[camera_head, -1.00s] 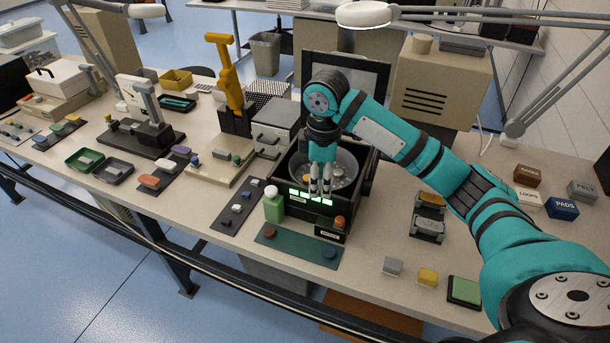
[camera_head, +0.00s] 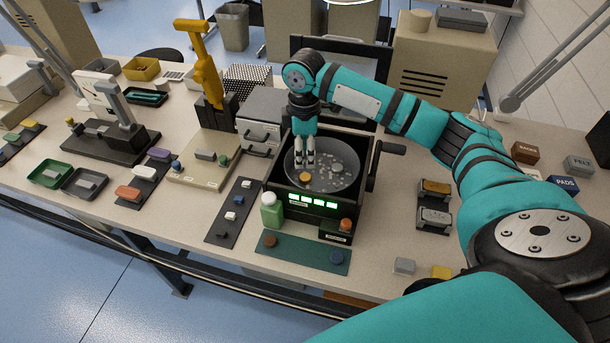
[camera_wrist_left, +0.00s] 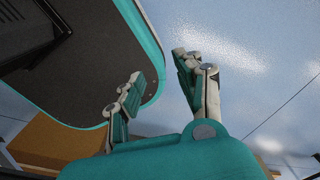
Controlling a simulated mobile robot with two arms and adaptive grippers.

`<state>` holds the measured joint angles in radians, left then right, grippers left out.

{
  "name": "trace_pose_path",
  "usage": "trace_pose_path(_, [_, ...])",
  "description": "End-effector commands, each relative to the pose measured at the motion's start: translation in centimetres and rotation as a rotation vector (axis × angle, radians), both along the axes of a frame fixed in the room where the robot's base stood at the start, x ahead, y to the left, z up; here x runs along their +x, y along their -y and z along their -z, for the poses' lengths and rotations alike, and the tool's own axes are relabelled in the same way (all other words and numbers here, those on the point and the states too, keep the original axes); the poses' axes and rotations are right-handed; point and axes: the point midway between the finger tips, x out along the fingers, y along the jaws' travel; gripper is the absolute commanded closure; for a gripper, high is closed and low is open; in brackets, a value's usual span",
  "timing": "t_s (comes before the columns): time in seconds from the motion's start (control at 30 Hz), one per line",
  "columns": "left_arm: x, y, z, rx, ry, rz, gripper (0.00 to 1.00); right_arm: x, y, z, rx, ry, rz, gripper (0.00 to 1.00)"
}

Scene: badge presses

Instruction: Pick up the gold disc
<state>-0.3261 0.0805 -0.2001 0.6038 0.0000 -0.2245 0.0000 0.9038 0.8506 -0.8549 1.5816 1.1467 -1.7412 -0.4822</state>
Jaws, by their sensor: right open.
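The gold disc (camera_head: 305,177) is small and lies in a round grey bowl (camera_head: 347,183) set in a black box-shaped machine (camera_head: 290,196). Several silvery pieces lie in the bowl to its right. My right gripper (camera_head: 304,166) points down into the bowl, fingers apart, with its tips just behind and above the disc in the picture. I cannot tell whether they touch it. Nothing shows between the fingers. My left gripper (camera_wrist_left: 160,82) is open and empty in the left wrist view, over the blue floor.
The machine has green lit displays (camera_head: 313,201) and a black crank (camera_head: 391,148) on its right. A green bottle (camera_head: 271,211) stands at its front left corner, and a teal mat (camera_head: 305,256) lies in front. A yellow lever press (camera_head: 207,65) stands behind left. The bench right of the machine is partly clear.

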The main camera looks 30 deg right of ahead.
Motion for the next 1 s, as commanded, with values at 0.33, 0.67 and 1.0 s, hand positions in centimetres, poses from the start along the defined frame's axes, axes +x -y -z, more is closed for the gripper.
trace_pose_path(0.33, [4.8,0.4,-1.0,-0.008,0.073,0.001,0.64,-0.1,0.0,3.3,0.0,-0.001,0.001,0.58])
trace_pose_path(0.67, [3.1,0.3,-2.0,-0.005,0.047,0.0,0.64,-0.3,0.2,7.7,-0.001,-0.001,0.0,0.58])
trace_pose_path(1.0, [2.4,0.2,-1.9,-0.004,0.036,0.0,0.64,-0.2,0.2,8.1,-0.002,0.001,0.0,0.67])
